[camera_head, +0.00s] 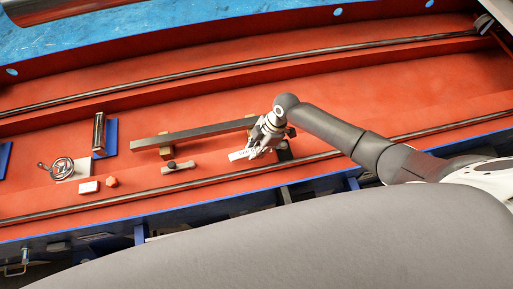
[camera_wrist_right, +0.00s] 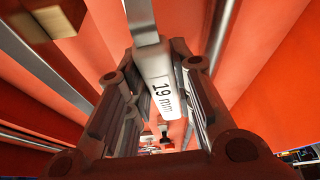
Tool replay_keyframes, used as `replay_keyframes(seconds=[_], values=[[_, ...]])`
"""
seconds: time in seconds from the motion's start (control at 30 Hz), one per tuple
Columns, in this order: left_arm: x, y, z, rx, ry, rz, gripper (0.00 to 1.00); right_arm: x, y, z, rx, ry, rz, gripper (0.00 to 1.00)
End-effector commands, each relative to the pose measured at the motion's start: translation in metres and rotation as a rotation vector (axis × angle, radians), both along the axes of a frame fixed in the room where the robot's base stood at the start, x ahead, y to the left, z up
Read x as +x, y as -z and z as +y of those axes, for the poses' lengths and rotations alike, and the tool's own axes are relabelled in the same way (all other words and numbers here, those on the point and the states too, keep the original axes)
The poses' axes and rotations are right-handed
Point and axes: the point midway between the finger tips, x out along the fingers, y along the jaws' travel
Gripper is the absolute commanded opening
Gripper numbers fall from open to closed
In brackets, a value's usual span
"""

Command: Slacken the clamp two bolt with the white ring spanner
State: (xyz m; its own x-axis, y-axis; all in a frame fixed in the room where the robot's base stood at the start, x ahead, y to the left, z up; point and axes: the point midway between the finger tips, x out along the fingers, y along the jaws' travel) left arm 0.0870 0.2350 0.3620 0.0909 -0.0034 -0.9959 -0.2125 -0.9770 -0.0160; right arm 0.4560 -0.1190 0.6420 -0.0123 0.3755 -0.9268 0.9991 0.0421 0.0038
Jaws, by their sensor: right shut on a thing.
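My right gripper (camera_head: 257,148) is low over the red bed, near the right end of a long grey bar (camera_head: 200,134). In the right wrist view its fingers (camera_wrist_right: 160,115) are shut on the white ring spanner (camera_wrist_right: 162,85), which is marked "19 mm"; a grey shank runs up from the white part. In the head view a white piece (camera_head: 240,155) shows at the fingertips. A small clamp (camera_head: 180,166) with a dark bolt head lies left of the gripper. A dark piece (camera_head: 284,151) is partly hidden beside the gripper. I cannot tell which clamp is number two.
A handwheel (camera_head: 62,167), a white block (camera_head: 89,187), an orange knob (camera_head: 112,182) and a roller on a blue plate (camera_head: 109,138) stand at the left. Long rails (camera_head: 200,204) run along the bed. A grey surface (camera_head: 330,240) fills the front.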

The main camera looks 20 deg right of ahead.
Motion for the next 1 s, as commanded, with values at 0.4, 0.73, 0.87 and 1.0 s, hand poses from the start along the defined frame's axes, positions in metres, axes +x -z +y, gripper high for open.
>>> replay_keyframes(seconds=[0.4,0.73,0.87,1.0], values=[[0.0,0.0,0.0,0.0,0.0,0.0,0.4,0.001,-0.001,0.0,0.0,-0.001,-0.001,0.0],[0.0,-0.004,0.0,0.0,0.0,0.0,0.4,0.001,-0.003,0.0,-0.01,-0.001,-0.002,0.0],[0.0,-0.008,0.0,0.0,0.001,0.0,0.4,0.001,-0.005,0.0,-0.025,-0.001,-0.003,0.0],[0.0,-0.01,0.0,0.0,0.001,0.0,0.4,0.001,-0.006,0.0,-0.039,0.0,-0.004,0.0]])
